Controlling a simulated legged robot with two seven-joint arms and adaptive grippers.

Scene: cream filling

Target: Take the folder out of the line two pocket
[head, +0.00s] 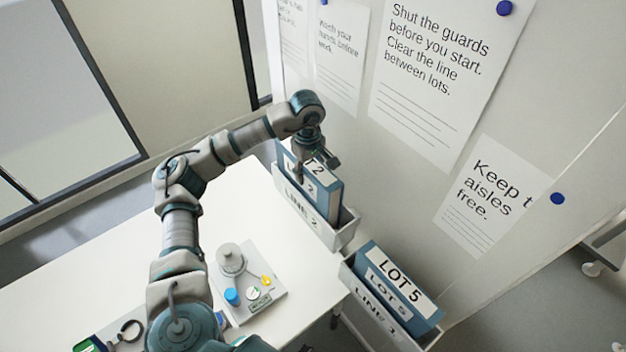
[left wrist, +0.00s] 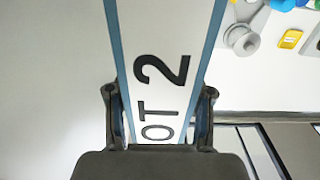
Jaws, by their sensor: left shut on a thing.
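The blue folder with a white LOT 2 label (head: 327,193) stands in the grey wall pocket marked LINE 2 (head: 301,205), its lower part hidden behind the pocket's front. My left gripper (head: 319,160) is at the folder's top edge. In the left wrist view, the folder (left wrist: 165,50) lies between the two fingers of my left gripper (left wrist: 160,118), which is shut on it. The label's first letter is partly hidden by the gripper. My right gripper is not in view.
A second pocket (head: 362,300) to the lower right holds a blue LOT 5 folder (head: 398,277). The white table (head: 110,270) carries a small tray (head: 275,296) with a grey knob and coloured parts. The wall with printed notices (head: 435,70) stands close behind the pockets.

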